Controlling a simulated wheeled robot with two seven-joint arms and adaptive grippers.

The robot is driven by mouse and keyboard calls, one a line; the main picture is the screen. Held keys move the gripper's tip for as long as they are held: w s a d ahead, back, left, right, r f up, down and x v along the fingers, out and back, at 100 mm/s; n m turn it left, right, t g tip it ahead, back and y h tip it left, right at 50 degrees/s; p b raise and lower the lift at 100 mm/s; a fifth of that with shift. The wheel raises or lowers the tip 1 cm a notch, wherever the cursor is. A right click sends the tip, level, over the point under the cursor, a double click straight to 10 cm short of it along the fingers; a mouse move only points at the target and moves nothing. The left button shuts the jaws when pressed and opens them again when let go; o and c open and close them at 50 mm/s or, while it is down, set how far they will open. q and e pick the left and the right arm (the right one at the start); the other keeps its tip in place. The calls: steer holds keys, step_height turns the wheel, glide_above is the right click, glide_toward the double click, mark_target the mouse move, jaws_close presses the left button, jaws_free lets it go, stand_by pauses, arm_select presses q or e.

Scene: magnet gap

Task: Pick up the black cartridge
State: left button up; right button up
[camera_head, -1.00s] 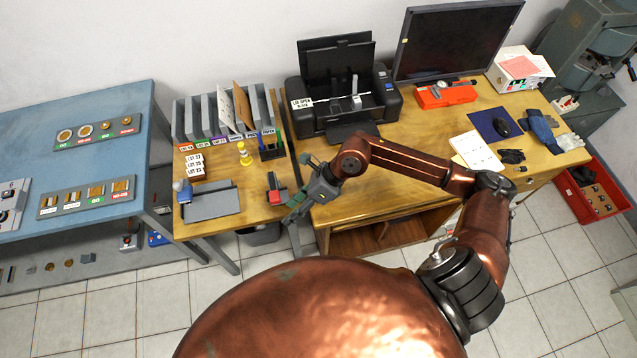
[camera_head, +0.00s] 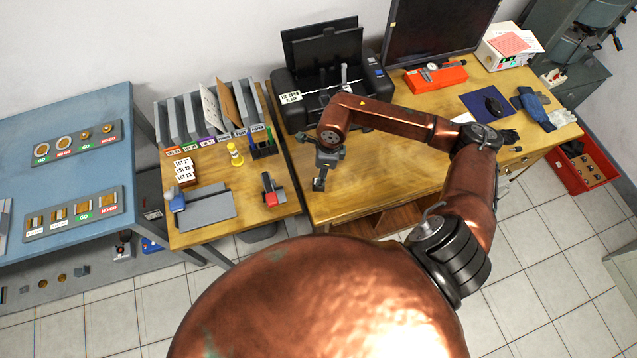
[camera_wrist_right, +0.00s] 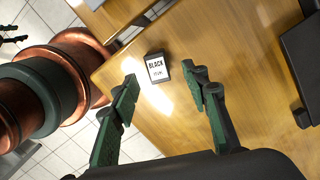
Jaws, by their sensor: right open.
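The black cartridge (camera_wrist_right: 157,68) lies on the wooden desk, with a white label that reads "BLACK" in the right wrist view. It lies near a desk edge and shows between and beyond my fingertips. My right gripper (camera_wrist_right: 160,88) is open and empty, with green-padded fingers on either side of the cartridge in that view, apart from it. In the head view my right gripper (camera_head: 320,184) points down over the front left part of the desk. The cartridge is not visible there. My left gripper is not in view.
The black printer (camera_head: 335,85) stands behind my right gripper on the desk (camera_head: 390,165). A narrower table (camera_head: 205,235) at the left holds a red and black stamp (camera_head: 272,190), a grey pad (camera_head: 207,208) and a file rack (camera_head: 205,115). The desk's front middle is clear.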

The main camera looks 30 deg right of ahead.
steer(key=f, duration=0.3)
steer(key=shift+s+a+f, duration=0.1)
steer(key=shift+a+f, duration=0.2)
steer(key=shift+f, duration=0.45)
steer(key=shift+c, duration=0.7)
steer(key=c, duration=0.8)
jaws_close()
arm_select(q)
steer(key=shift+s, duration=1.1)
